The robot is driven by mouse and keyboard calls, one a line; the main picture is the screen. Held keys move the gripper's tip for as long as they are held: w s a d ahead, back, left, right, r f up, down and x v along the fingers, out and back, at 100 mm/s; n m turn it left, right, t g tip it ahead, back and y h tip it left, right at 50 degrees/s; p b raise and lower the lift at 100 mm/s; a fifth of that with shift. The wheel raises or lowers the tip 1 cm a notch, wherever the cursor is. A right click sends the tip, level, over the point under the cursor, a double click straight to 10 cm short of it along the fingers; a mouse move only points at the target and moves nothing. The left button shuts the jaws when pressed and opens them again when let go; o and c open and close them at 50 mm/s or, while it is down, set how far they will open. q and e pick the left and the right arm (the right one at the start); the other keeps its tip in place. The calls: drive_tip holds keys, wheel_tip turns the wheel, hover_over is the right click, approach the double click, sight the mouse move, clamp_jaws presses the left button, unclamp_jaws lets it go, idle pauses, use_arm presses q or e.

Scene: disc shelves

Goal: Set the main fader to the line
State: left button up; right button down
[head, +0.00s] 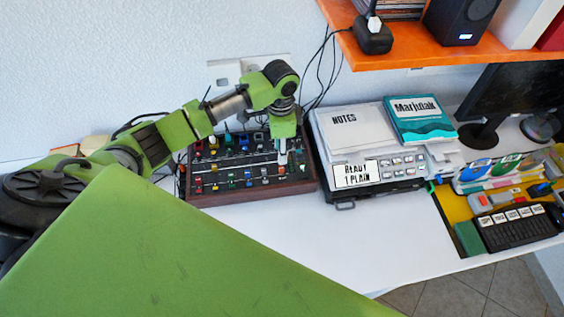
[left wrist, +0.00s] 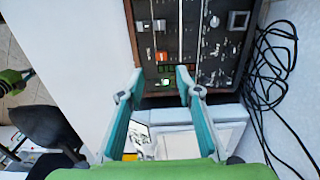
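A dark mixer panel (head: 250,190) with a wooden-brown frame stands on the white desk against the wall. It carries several coloured knobs and caps and pale lines; I cannot tell for sure which control is the main fader. My left gripper (head: 289,158) points down over the panel's right end. In the left wrist view the left gripper (left wrist: 160,76) has its teal fingers apart, with a gap between the tips over the panel's edge. An orange-red cap (left wrist: 161,56) and a small green-lit part (left wrist: 167,80) show near that gap.
A case with a notes sheet (head: 345,119) and a teal book (head: 419,118) stands close right of the panel. An orange shelf (head: 420,46) hangs above. Black cables (left wrist: 277,80) lie beside the panel. The desk front (head: 350,235) is clear.

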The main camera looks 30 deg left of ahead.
sight(281, 168)
use_arm(q)
wheel_tip(281, 168, down, 9)
drive_tip(key=shift+w+f+p, duration=0.15)
drive_tip(key=shift+f+p, duration=0.05)
drive_tip(key=shift+p, duration=0.4)
clamp_jaws()
